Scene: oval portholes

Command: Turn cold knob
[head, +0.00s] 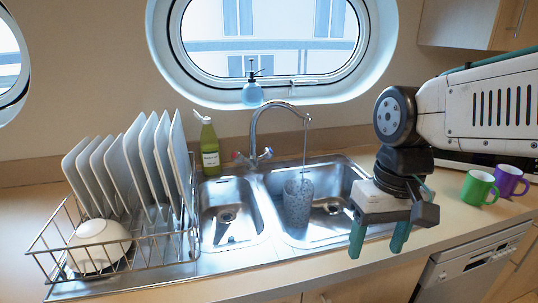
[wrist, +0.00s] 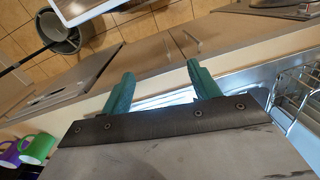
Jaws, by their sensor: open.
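The faucet (head: 256,140) stands behind the double sink, with its curved spout reaching to the right. A knob with a red mark (head: 236,156) sits at the left of its base. A small knob (head: 268,152) sits at the right of the base, and its colour is hard to tell. A thin stream of water appears to run from the spout into a clear glass (head: 298,200) in the right basin. My gripper (head: 379,236) is open and empty, to the right of the faucet, over the sink's front right edge. Its two green fingers also show apart in the wrist view (wrist: 160,90).
A dish rack (head: 120,258) with plates and a white bowl (head: 98,245) stands left of the sink. A green bottle (head: 209,148) and a blue soap dispenser (head: 252,90) are behind it. Green (head: 478,188) and purple mugs (head: 510,180) stand at the right.

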